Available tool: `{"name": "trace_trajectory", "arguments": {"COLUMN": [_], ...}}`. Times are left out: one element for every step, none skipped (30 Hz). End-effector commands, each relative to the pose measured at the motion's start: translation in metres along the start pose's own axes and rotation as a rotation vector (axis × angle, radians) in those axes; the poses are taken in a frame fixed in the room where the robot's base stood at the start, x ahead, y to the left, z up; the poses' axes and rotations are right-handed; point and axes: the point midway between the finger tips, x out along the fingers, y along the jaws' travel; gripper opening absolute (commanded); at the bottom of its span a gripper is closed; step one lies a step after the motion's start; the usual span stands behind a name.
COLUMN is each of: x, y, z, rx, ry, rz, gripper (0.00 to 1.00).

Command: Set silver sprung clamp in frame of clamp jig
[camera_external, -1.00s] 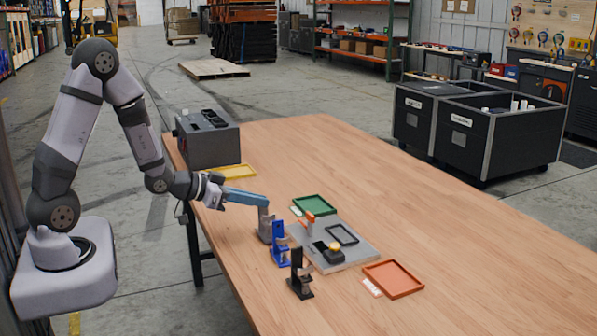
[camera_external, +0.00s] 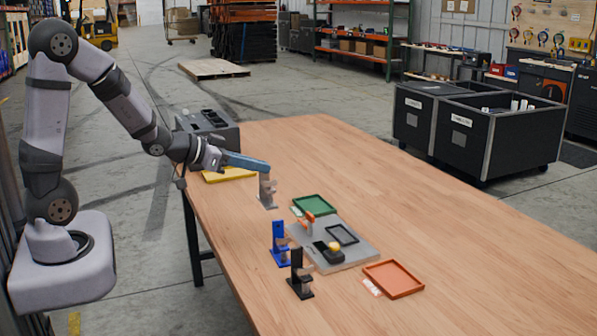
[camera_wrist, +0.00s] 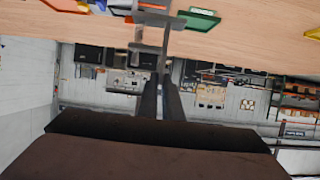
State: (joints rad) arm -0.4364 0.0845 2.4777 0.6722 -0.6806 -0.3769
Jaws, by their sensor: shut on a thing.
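The silver sprung clamp (camera_external: 267,190) is held upright at the tip of my gripper (camera_external: 265,167), clear of the table. My gripper's long blue fingers are shut on its upper part. In the wrist view the clamp (camera_wrist: 152,32) shows at the top, between the tips of my gripper (camera_wrist: 165,75). The clamp jig (camera_external: 352,257) is a grey board on the table, to the right of and below the clamp in the external view. A black rectangular frame (camera_external: 342,235) lies on the board. The held clamp is apart from it.
A blue clamp (camera_external: 278,245) and a black clamp (camera_external: 299,275) stand left of the jig. A green tray (camera_external: 315,204) is behind it, an orange tray (camera_external: 393,279) at its right. A yellow tray (camera_external: 230,175) and grey box (camera_external: 213,128) are at the far left. The table's right side is clear.

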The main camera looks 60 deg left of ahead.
Motion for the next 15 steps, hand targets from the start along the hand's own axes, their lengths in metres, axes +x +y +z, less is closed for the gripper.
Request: {"name": "trace_trajectory", "arguments": {"x": [0.004, 0.007, 0.012, 0.017, 0.021, 0.029, 0.035, 0.042, 0.051, 0.058, 0.065, 0.074, 0.081, 0.088, 0.096], "y": [0.002, 0.002, 0.004, 0.005, 0.006, 0.009, 0.011, 0.014, 0.018, 0.021, 0.025, 0.031, 0.035, 0.039, 0.045], "z": [-0.008, -0.012, -0.017, -0.022, -0.026, -0.033, -0.039, -0.043, -0.05, -0.055, -0.059, -0.064, -0.068, -0.071, -0.074], "rx": [0.0, 0.0, -0.001, 0.001, 0.0, -0.001, 0.0, -0.001, 0.0, -0.001, -0.001, -0.002, -0.002, -0.003, -0.003], "ry": [0.003, 0.004, 0.005, 0.008, 0.008, 0.011, 0.012, 0.013, 0.014, 0.015, 0.015, 0.016, 0.015, 0.015, 0.014], "rz": [0.003, 0.003, 0.004, 0.005, 0.004, 0.006, 0.006, 0.007, 0.007, 0.007, 0.007, 0.006, 0.006, 0.006, 0.005], "gripper": [0.0, 0.0, 0.0, 0.0, 0.0, 0.0, 0.0, 0.0, 0.0, 0.0, 0.0, 0.0, 0.0, 0.0, 0.0]}}
